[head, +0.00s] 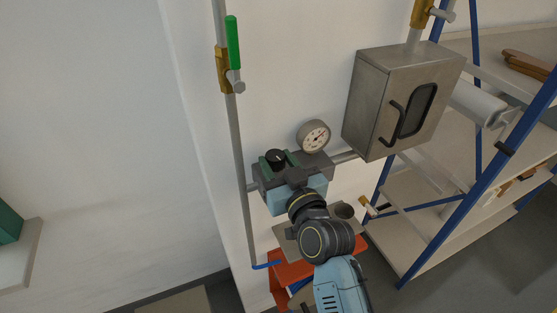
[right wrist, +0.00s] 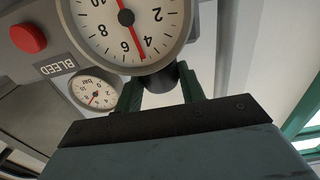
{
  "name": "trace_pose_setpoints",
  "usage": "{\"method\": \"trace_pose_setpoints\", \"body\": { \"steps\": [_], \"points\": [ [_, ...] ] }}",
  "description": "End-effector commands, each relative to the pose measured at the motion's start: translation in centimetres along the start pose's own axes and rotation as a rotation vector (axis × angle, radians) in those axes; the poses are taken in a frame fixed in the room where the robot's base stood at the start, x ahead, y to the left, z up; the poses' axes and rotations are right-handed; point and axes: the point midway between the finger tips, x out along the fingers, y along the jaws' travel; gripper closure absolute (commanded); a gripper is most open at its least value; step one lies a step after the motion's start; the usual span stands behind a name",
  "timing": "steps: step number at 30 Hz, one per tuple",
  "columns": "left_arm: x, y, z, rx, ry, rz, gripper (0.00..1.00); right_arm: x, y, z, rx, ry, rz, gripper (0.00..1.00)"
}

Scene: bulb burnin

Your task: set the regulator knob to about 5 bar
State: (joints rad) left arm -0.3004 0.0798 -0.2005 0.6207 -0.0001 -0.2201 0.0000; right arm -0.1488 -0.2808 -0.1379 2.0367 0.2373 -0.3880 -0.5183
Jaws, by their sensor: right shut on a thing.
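The black regulator knob (head: 276,156) sits on top of a grey regulator body on the wall pipe. My right gripper (head: 280,161) has its green fingers on either side of the knob and is shut on it; its dark side also shows between the fingers in the right wrist view (right wrist: 160,78). The round white gauge (head: 314,136) stands right of the knob in the head view. In the right wrist view, the red needle of a large dial (right wrist: 108,33) points between 4 and 6, near 5. A smaller bar dial (right wrist: 95,92) is too small to read. My left gripper is out of view.
A red button (right wrist: 28,38) and a BLEED label (right wrist: 62,67) lie beside the dials. A grey metal cabinet (head: 370,95) is on the wall at right. A green-handled valve (head: 232,45) is on the vertical pipe. A blue-framed shelf (head: 440,225) stands at far right.

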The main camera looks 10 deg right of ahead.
Motion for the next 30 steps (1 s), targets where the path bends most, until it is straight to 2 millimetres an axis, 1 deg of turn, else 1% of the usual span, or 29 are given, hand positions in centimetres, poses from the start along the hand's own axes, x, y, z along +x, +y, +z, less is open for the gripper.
{"method": "trace_pose_setpoints", "body": {
  "steps": [5, 6, 10, 18, 22, 26, 30],
  "points": [
    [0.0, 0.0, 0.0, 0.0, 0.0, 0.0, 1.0, 0.0, 0.0, 0.0, 0.001, 0.0, 0.0, 0.84],
    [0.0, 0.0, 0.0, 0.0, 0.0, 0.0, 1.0, 0.0, 0.0, 0.0, 0.001, 0.0, -0.001, 0.57],
    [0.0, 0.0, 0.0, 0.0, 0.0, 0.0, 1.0, 0.0, 0.0, 0.0, 0.001, 0.0, -0.001, 0.4],
    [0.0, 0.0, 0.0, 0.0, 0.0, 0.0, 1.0, 0.0, 0.0, 0.0, 0.0, 0.0, -0.001, 0.39],
    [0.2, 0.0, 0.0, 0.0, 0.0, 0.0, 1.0, -0.7, 0.0, 0.1, 0.0, -0.001, -0.001, 0.39],
    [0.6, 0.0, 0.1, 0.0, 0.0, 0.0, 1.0, -2.6, 0.0, 0.2, 0.0, -0.002, 0.0, 0.39],
    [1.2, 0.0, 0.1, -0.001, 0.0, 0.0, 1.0, -5.7, 0.0, 0.3, -0.001, -0.003, -0.001, 0.39]
  ]
}}
